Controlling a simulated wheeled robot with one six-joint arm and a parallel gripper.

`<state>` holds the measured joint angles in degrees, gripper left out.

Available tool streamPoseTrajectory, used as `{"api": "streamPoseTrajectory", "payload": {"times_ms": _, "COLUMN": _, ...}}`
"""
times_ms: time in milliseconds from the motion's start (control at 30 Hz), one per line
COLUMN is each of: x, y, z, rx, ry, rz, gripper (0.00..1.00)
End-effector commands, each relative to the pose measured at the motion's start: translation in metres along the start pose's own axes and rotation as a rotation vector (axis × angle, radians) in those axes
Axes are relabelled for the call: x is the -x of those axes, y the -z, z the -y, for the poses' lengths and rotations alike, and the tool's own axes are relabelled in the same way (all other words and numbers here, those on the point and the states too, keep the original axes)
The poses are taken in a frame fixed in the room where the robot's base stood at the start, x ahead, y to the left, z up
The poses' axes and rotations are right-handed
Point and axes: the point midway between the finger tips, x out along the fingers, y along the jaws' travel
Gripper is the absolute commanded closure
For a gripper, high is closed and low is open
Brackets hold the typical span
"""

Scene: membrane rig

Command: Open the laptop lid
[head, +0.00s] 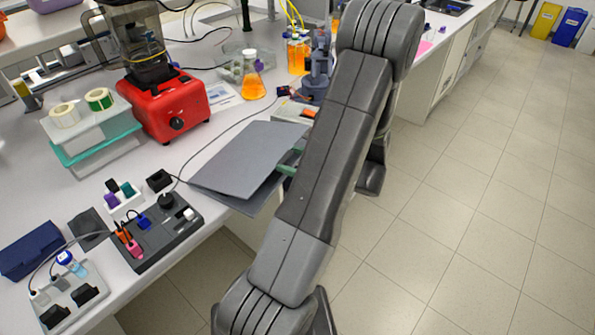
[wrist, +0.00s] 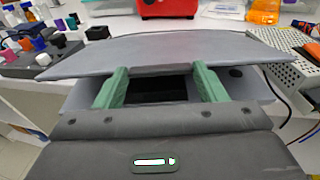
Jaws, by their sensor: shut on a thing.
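The grey laptop lid (head: 238,157) is tilted a little above its base (head: 262,200), with a narrow wedge of space between them. In the wrist view the lid (wrist: 160,48) spans the top, and a dark gap shows beneath its front edge, over the grey base (wrist: 82,96). My gripper (head: 289,170) is at the laptop's right edge in the head view, mostly hidden behind my arm. In the wrist view the green fingers of my gripper (wrist: 160,69) reach the lid's front edge, one on each side of its middle, and are shut on the lid.
A black control box (head: 160,230) with plugs sits left of the laptop. The floor (head: 470,200) right of the bench is clear.

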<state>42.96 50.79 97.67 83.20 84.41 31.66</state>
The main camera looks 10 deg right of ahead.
Motion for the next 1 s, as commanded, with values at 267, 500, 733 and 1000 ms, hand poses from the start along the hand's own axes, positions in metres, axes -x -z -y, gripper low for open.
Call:
{"api": "streamPoseTrajectory", "payload": {"times_ms": 267, "x": -0.021, "y": -0.072, "z": 0.007, "rx": 0.004, "ry": -0.003, "rz": 0.008, "gripper": 0.76}}
{"api": "streamPoseTrajectory", "payload": {"times_ms": 500, "x": -0.045, "y": -0.119, "z": 0.007, "rx": 0.012, "ry": -0.003, "rz": -0.118, "gripper": 0.76}}
{"api": "streamPoseTrajectory", "payload": {"times_ms": 733, "x": -0.076, "y": -0.156, "z": 0.006, "rx": 0.014, "ry": -0.004, "rz": -0.307, "gripper": 0.76}}
{"api": "streamPoseTrajectory", "payload": {"times_ms": 1000, "x": -0.119, "y": -0.192, "z": 0.006, "rx": 0.017, "ry": -0.004, "rz": -0.519, "gripper": 0.76}}
